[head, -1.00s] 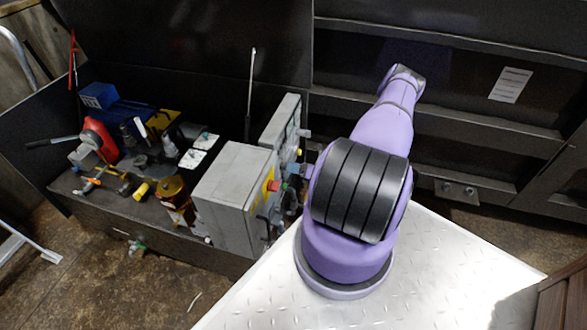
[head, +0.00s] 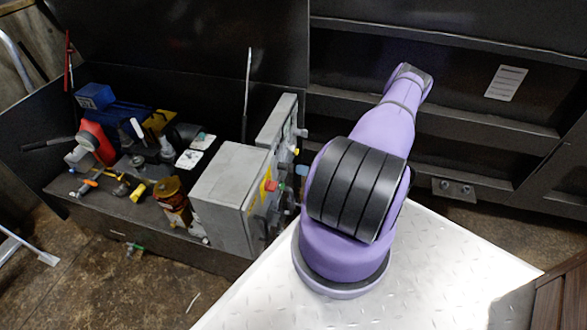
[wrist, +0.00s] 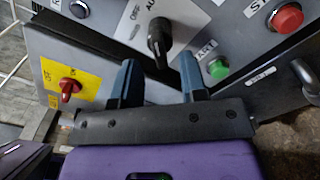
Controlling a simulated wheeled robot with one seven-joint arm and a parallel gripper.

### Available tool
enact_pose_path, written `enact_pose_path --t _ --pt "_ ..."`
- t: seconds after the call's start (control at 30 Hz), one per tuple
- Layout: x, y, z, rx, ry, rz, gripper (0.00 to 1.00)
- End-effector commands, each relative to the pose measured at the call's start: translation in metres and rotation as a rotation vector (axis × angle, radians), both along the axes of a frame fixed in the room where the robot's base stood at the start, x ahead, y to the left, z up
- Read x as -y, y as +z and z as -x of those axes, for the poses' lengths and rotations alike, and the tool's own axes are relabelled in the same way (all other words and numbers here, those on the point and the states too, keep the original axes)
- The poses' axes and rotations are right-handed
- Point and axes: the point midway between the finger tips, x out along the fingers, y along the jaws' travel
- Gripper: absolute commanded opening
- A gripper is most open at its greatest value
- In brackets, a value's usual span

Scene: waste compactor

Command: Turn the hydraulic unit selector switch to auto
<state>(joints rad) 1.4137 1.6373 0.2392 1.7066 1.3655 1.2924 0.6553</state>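The black selector switch (wrist: 158,36) is on a light label plate on the grey control panel, at the top middle of the wrist view. "OFF" and part of a word starting with "A" show beside it; the rest of the labels is cut off. My gripper (wrist: 157,66) is open, with one blue finger on each side of the switch's lower end. I cannot tell whether either finger touches it. In the head view the grey control box (head: 235,190) stands left of my arm; the switch cannot be made out there, and my gripper is mostly hidden behind the arm.
A green start button (wrist: 218,68) and a red button (wrist: 288,17) lie right of the switch. A red rotary switch (wrist: 69,87) on a yellow plate is at lower left. Tools and bottles crowd the bench (head: 120,222) left of the box.

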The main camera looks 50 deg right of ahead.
Motion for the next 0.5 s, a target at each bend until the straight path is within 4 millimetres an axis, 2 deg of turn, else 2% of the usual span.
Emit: enact_pose_path --t 0.03,0.2,0.5 --pt "0.005 0.0 0.011 -0.001 -0.002 0.0 0.39" --pt "0.016 0.0 0.037 -0.001 -0.001 0.001 0.39" --pt "0.024 0.0 0.057 0.0 0.0 0.001 0.39"
